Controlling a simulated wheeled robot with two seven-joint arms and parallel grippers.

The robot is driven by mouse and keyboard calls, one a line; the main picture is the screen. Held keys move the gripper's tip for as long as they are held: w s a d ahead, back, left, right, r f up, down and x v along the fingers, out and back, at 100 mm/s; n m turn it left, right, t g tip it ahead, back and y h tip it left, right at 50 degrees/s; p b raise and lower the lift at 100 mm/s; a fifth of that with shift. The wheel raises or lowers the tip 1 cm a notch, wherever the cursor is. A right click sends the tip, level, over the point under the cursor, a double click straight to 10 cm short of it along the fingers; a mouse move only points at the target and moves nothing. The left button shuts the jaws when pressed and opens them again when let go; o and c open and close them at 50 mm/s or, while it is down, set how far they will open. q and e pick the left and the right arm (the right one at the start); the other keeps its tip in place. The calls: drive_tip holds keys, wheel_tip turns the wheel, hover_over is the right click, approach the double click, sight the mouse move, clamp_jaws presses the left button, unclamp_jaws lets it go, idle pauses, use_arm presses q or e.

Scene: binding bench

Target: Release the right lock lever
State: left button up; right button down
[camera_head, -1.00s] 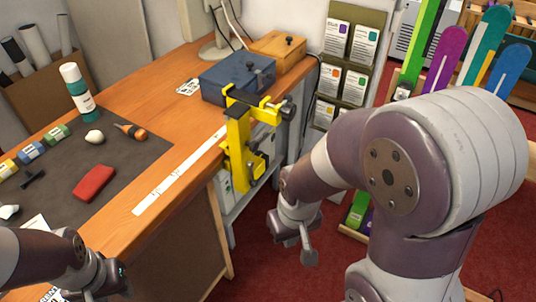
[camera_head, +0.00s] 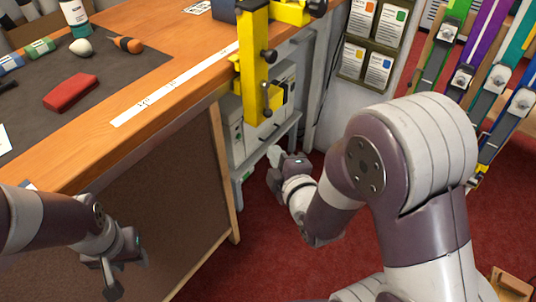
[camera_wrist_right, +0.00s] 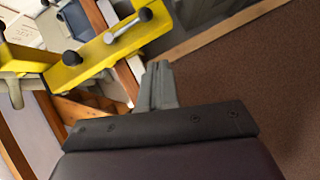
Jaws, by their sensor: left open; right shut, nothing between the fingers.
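A yellow clamp frame (camera_head: 255,70) is fixed at the bench's right edge, with black knobs on its upright. In the right wrist view the yellow frame (camera_wrist_right: 95,55) crosses the upper left, with a silver pin-like lever (camera_wrist_right: 128,24) and a black knob (camera_wrist_right: 72,58). I cannot tell which of these is the right lock lever. My right gripper (camera_head: 275,155) is shut and empty, below and right of the frame, apart from it; its fingers (camera_wrist_right: 158,82) point toward the frame in the wrist view. My left gripper (camera_head: 113,284) is open and empty, low in front of the bench.
The wooden bench (camera_head: 185,60) holds a dark mat with a red block (camera_head: 71,91), a white ruler strip (camera_head: 175,85) and a bottle (camera_head: 74,14). Grey drawers (camera_head: 238,145) stand under the frame. A card rack (camera_head: 371,45) and coloured skis (camera_head: 485,60) are behind.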

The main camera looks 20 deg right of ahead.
use_arm(q)
drive_tip(key=shift+f, duration=0.55)
use_arm(e)
drive_tip(key=shift+s+n+t, duration=0.15)
drive_tip(key=shift+n+t, duration=0.45)
drive_tip(key=w, duration=0.4)
drive_tip(key=w+f+b, duration=0.1)
drive_tip(key=w, duration=0.3)
drive_tip(key=w+d, duration=0.1)
drive_tip(key=w, duration=0.3)
drive_tip(key=shift+w+f, duration=0.1)
drive_tip(key=shift+f, duration=0.25)
drive_tip(key=shift+w+d, duration=0.35)
drive_tip(key=shift+w, duration=0.05)
use_arm(q)
drive_tip(key=shift+f, duration=0.9)
